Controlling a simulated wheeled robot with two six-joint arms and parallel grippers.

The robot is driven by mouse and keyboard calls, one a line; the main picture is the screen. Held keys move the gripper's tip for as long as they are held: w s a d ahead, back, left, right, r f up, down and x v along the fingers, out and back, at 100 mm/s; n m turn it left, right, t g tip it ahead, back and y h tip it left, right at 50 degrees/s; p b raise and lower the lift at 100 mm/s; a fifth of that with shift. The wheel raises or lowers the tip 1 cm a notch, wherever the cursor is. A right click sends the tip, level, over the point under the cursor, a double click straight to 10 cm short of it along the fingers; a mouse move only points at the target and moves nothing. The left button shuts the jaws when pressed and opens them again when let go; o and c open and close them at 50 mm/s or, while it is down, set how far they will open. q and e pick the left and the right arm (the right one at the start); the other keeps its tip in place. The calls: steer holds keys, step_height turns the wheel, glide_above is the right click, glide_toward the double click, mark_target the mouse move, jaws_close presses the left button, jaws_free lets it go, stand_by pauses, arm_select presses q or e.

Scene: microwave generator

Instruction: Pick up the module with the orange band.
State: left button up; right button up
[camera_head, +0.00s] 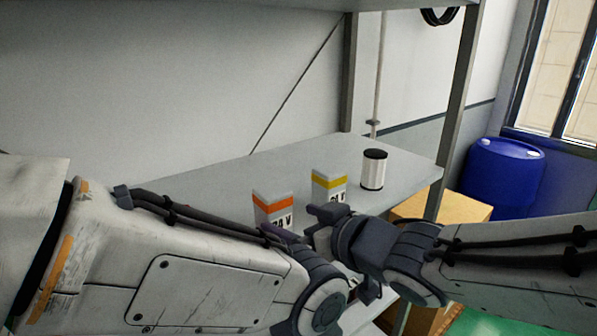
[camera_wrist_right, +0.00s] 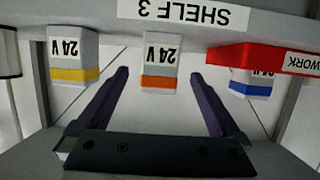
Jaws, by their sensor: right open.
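The module with the orange band (camera_head: 272,206) stands upright on the grey shelf (camera_head: 233,174), its lower part partly hidden by my arms. In the right wrist view, which is upside down, this orange-banded module (camera_wrist_right: 159,62) shows between the two finger lines. My right gripper (camera_head: 293,223) is just in front of it. In the right wrist view, its fingers (camera_wrist_right: 159,76) are spread wide with nothing gripped; whether they reach around the module I cannot tell. My left arm crosses the lower left of the head view, but its gripper does not show.
A yellow-banded module (camera_head: 328,187) stands right of the orange one, then a black-capped white cylinder (camera_head: 373,171). In the wrist view, a blue-banded module (camera_wrist_right: 250,85) is by a red labelled object (camera_wrist_right: 262,58). A blue barrel (camera_head: 503,178) and cardboard box (camera_head: 445,207) lie beyond the shelf.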

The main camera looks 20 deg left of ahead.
mark_target(281, 210)
steer(key=w+a, duration=0.2)
steer(key=a, duration=0.1)
steer(key=shift+w+a+f, duration=0.1)
steer(key=shift+a, duration=0.2)
steer(key=shift+w+a+f, duration=0.2)
steer(key=shift+w+a, duration=0.05)
steer(key=shift+w, duration=0.25)
steer(key=p+x, duration=0.2)
steer(key=x, duration=0.2)
steer(key=shift+w+a+r, duration=0.1)
steer(key=shift+w+a, duration=0.1)
steer(key=shift+a, duration=0.05)
steer(key=shift+w+a, duration=0.2)
steer(key=shift+a, duration=0.1)
steer(key=c, duration=1.3)
arm_select(q)
steer(key=r, duration=0.2)
steer(key=shift+w+a+r, duration=0.1)
steer(key=shift+a+r, duration=0.2)
steer(key=shift+a, duration=0.05)
arm_select(e)
jaws_close()
